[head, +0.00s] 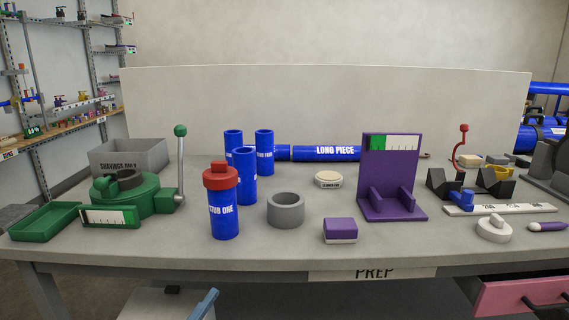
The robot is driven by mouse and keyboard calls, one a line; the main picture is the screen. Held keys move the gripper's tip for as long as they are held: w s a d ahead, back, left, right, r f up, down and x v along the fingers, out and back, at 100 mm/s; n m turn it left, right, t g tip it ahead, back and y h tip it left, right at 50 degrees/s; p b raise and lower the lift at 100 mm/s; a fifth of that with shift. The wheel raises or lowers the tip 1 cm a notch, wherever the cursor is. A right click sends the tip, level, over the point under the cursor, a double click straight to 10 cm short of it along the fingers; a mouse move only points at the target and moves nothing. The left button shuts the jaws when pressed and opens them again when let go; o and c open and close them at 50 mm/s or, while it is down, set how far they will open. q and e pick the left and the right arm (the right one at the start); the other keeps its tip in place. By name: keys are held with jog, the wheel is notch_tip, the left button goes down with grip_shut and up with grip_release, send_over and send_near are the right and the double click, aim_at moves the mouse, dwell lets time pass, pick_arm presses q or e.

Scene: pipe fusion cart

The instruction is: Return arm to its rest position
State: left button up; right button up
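Neither gripper shows in the head view, and no part of my arms can be seen. The prep table (300,256) stands in front of me. A blue pipe labelled STUB ONE with a red cap (222,205) stands upright near the front left of the middle. A green device (130,195) with an upright grey lever (180,165) topped by a green ball stands at the left.
Several blue pipes (246,175) stand behind the capped one. The long piece (322,153) lies along the back panel. A grey ring (286,209), a purple stand (391,180) and a white ruler strip (500,209) occupy the middle and right. A pink drawer (525,296) juts out below.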

pick_arm(q)
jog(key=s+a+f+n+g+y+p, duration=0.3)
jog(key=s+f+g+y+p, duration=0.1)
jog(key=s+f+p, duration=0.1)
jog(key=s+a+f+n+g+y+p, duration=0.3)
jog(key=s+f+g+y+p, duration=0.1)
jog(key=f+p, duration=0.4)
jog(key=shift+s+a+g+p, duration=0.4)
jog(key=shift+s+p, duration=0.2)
jog(key=shift+p, duration=0.35)
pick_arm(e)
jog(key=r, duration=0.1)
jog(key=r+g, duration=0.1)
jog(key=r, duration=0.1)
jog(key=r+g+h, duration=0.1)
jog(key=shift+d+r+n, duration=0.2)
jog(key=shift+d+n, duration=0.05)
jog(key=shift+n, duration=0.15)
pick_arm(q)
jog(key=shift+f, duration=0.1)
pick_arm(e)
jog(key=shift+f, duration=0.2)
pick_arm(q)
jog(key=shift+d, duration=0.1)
